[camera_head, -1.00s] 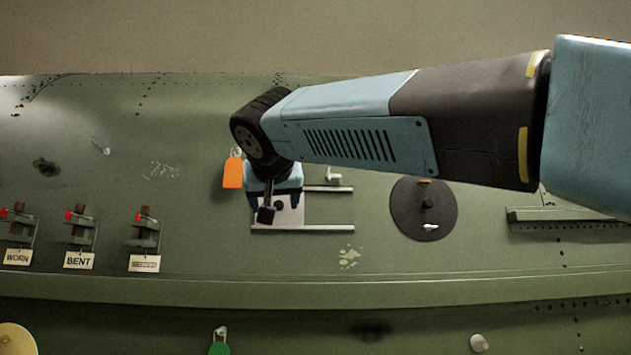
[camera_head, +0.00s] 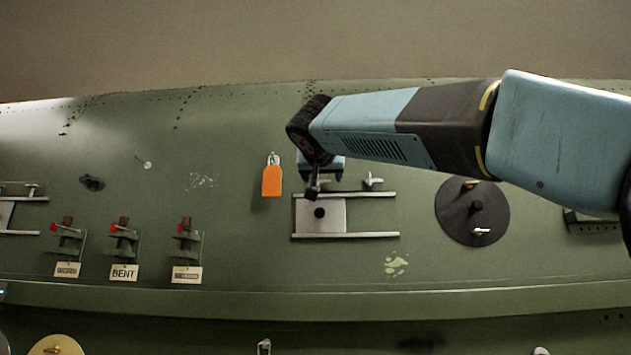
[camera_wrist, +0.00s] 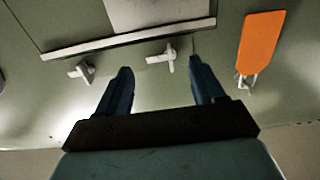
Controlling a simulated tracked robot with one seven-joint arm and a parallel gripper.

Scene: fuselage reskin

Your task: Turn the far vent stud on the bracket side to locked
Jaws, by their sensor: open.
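The vent is a pale plate (camera_head: 335,215) between two pale rails on the green fuselage skin. A pale T-shaped stud (camera_head: 373,180) stands just above its upper rail. In the wrist view, which shows the panel upside down, that stud (camera_wrist: 82,71) is at left. A second stud (camera_wrist: 162,56), nearer the orange tag and on the brackets' side, lies beyond and between my fingertips; my gripper hides it in the head view. My gripper (camera_wrist: 160,66) is open and empty. In the head view my gripper (camera_head: 320,175) is partly hidden by the arm. Contact with the stud cannot be told.
An orange tag (camera_head: 271,180) hangs left of the vent. Several brackets with labels (camera_head: 124,274) stand at lower left. A dark round disc (camera_head: 472,208) is at right. Another railed vent (camera_head: 8,215) shows at the left edge. A ledge (camera_head: 300,300) runs below.

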